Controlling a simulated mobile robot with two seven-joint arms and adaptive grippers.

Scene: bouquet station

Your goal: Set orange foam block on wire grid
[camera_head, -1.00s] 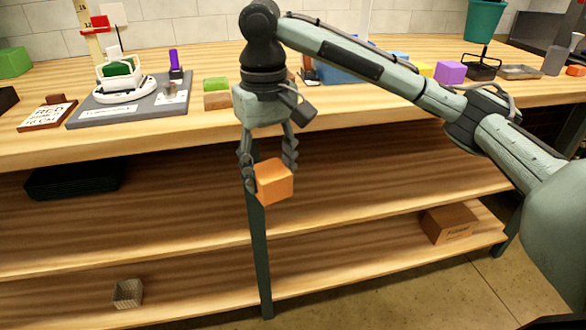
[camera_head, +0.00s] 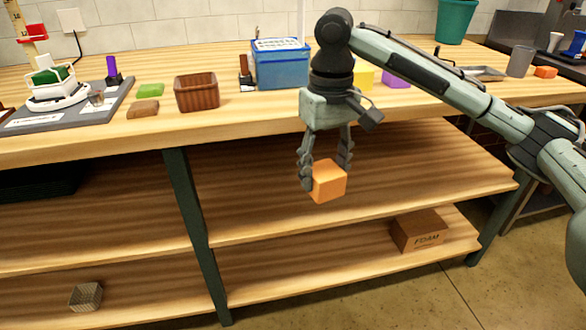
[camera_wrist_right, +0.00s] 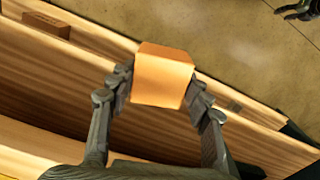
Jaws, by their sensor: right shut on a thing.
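The orange foam block (camera_head: 329,181) is held between the fingertips of my right gripper (camera_head: 326,172), in front of the workbench edge and below the top's level. In the right wrist view the block (camera_wrist_right: 162,78) sits between the two fingers of the right gripper (camera_wrist_right: 160,92). The fingers are shut on its sides. I cannot make out a wire grid with certainty; the arm hides part of the bench top. A dark gripper (camera_wrist_right: 298,10), which looks like my left one, shows at the top right corner of the wrist view; its jaw state is unclear.
The workbench top (camera_head: 250,115) bears a brown basket (camera_head: 197,93), a blue box (camera_head: 281,68), a green block (camera_head: 150,90) and a grey board (camera_head: 60,118). A metal tray (camera_head: 483,73) lies at the right. A FOAM carton (camera_head: 420,231) and mesh cup (camera_head: 86,296) stand on the lower shelf.

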